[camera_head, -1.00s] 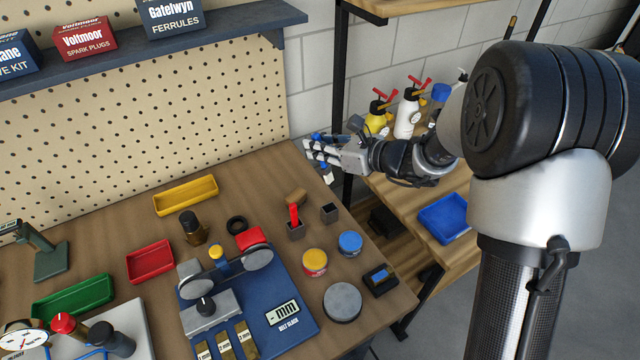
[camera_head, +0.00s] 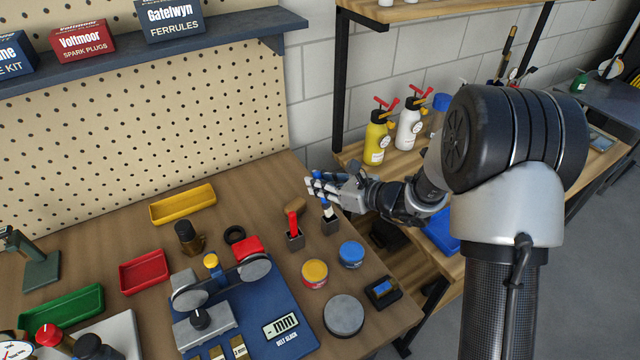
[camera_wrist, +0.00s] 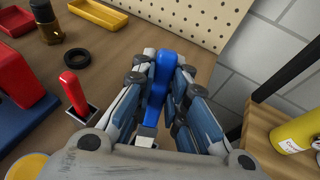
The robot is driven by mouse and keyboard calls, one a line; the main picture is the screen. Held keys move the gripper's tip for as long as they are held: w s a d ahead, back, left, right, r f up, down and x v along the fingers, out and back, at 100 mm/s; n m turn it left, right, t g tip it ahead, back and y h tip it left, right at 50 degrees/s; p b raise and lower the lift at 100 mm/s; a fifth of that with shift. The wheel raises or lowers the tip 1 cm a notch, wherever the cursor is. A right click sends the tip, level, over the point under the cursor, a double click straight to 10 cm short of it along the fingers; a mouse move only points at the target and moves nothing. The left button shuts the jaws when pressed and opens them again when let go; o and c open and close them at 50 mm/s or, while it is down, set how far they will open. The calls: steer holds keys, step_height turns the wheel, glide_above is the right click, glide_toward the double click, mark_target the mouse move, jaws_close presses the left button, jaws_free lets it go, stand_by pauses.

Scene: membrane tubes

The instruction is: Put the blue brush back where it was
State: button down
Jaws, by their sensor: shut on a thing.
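My gripper (camera_head: 318,186) is shut on the blue brush, whose blue handle (camera_wrist: 161,78) stands between the fingers in the wrist view. The brush's pale lower part (camera_head: 328,211) shows below the fingers in the head view, pointing down at the small dark square cup (camera_head: 331,227). The brush looks nearly upright. I cannot tell whether its tip is inside the cup or just above it. A matching cup (camera_head: 295,241) to the left holds a red-handled brush (camera_head: 293,221), which also shows in the wrist view (camera_wrist: 74,92).
A yellow-lidded tin (camera_head: 314,272) and a blue-lidded tin (camera_head: 351,253) stand in front. The bench's right edge is close by. Beyond it, a wooden shelf holds a yellow bottle (camera_head: 375,143) and others.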

steer(key=shift+f+b, duration=0.55)
steer(key=shift+f, duration=0.1)
steer(key=c, duration=1.6)
jaws_free()
steer(key=shift+r, duration=0.15)
